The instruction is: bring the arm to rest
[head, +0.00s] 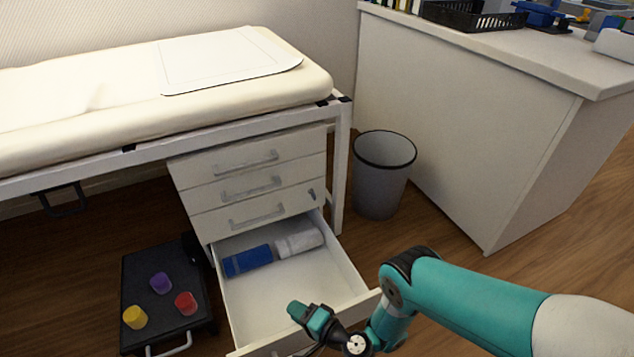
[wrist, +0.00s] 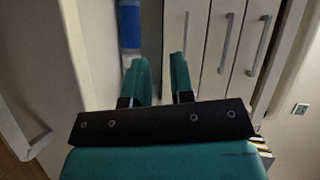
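My teal arm reaches in from the lower right of the head view. My gripper (head: 298,309) is above the front part of the open bottom drawer (head: 290,289), near its front panel. In the wrist view the two teal fingers of my gripper (wrist: 159,66) stand apart with nothing seen between them. A blue roll (head: 248,261) and a white roll (head: 299,242) lie at the back of the drawer, away from the fingers. The blue roll also shows beyond the fingers in the wrist view (wrist: 130,25).
The white cabinet (head: 205,200) stands under a padded couch (head: 110,105). A black platform (head: 165,325) at left bears a purple (head: 160,282), a red (head: 186,303) and a yellow piece (head: 134,317). A grey bin (head: 378,190) and a counter (head: 455,125) stand at right.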

